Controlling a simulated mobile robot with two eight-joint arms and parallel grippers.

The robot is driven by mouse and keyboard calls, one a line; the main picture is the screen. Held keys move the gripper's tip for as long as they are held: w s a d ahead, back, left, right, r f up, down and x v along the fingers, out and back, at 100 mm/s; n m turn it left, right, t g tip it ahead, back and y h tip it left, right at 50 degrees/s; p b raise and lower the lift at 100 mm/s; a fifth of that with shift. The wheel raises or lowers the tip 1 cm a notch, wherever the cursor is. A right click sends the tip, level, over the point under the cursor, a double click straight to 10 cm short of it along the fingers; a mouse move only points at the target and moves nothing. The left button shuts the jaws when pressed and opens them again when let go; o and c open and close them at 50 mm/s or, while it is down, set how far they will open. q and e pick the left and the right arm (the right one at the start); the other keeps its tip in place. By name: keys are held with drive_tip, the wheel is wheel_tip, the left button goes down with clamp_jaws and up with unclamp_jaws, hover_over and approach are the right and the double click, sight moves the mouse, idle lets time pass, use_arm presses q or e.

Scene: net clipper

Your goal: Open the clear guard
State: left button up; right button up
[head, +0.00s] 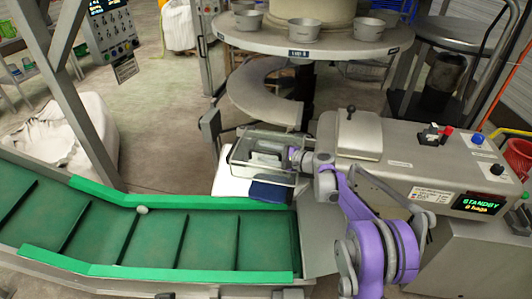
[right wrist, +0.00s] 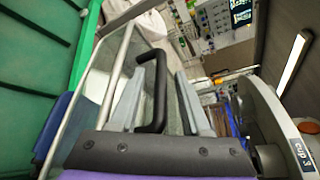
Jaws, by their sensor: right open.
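The clear guard (head: 238,149) is a see-through box-like cover with a metal-edged frame at the left end of the clipper machine (head: 405,150). It looks closed, though its exact angle is hard to tell. In the right wrist view the guard (right wrist: 116,78) has a black bent handle (right wrist: 158,110). My right gripper (head: 268,157) reaches in from the right over the guard. In the wrist view its two grey fingers (right wrist: 160,72) are open, one on each side of the handle, with gaps visible. My left gripper is not in view.
A green conveyor (head: 180,240) runs along the front left, with a small pale object (head: 142,209) on its edge. A round table with metal cups (head: 305,31) stands behind the guard. The machine's display (head: 482,201) reads STANDBY. A blue item (head: 270,191) lies below the guard.

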clamp_jaws()
idle(1.3)
